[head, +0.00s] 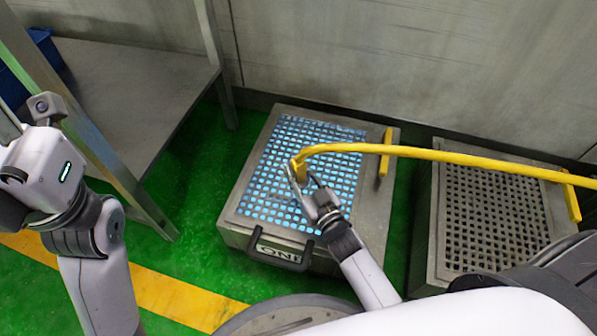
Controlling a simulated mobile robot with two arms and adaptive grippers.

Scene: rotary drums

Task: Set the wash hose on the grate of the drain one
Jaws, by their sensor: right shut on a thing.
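The yellow wash hose (430,154) runs in from the right edge, and its end bends down over the drain one. My right gripper (299,180) is shut on the hose near its end, over the grate. The drain one (234,240) is a grey metal box with "ONE" on its front, a dark handle and a yellow bar at its right. Its perforated grate (270,190) shows light blue through the holes. I cannot tell whether the hose end touches the grate. My left arm stands at the left; its gripper's fingers are not visible.
A second drain box with a dark perforated grate (490,215) and a yellow bar stands to the right. A metal table (140,85) with a blue bin (30,65) is at upper left. A grey wall is behind. Green floor (195,180) lies clear between table and drain one.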

